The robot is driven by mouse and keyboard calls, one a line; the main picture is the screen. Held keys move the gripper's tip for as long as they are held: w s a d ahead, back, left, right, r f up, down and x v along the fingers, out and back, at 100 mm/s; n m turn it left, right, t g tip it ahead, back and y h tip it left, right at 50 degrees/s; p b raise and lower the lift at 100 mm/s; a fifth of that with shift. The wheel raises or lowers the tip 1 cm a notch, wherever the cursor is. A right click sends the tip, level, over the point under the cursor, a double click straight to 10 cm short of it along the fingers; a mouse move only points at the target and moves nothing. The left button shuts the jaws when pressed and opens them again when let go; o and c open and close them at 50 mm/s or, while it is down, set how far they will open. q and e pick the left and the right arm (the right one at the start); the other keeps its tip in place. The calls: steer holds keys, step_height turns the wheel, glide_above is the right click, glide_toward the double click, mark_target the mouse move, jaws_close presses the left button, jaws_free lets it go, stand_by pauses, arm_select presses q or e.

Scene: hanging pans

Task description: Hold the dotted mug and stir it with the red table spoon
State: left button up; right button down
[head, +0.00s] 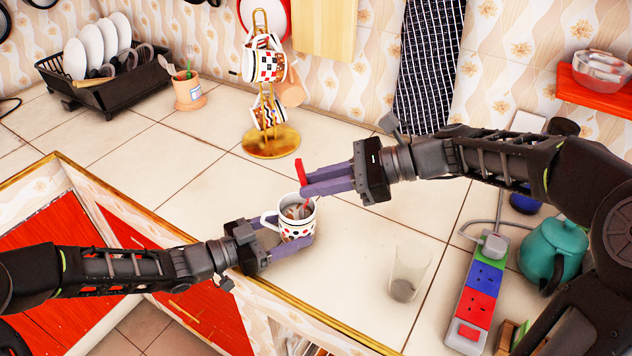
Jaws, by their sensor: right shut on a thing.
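The dotted mug (297,226), white with dark and red dots, is upright near the counter's front edge. My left gripper (290,238) is at the mug, with a purple finger along its near side; the far finger is partly hidden, and I cannot tell whether the jaws grip the mug. My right gripper (305,185) is shut on the red table spoon (299,170) above the mug. The spoon's red end sticks up past the fingers. Something reddish and shiny shows inside the mug's mouth, but I cannot tell how deep the spoon reaches.
A clear glass (407,275) stands right of the mug. A power strip (477,290) and a teal teapot (552,250) are further right. A gold mug stand (270,142) with hanging mugs stands behind. A dish rack (105,85) and terracotta pot (188,93) are at back left.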

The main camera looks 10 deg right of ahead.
arm_select(q)
steer(key=shift+w+a, duration=0.15)
steer(key=o, duration=1.5)
steer(key=shift+c, duration=0.2)
steer(key=v, duration=1.2)
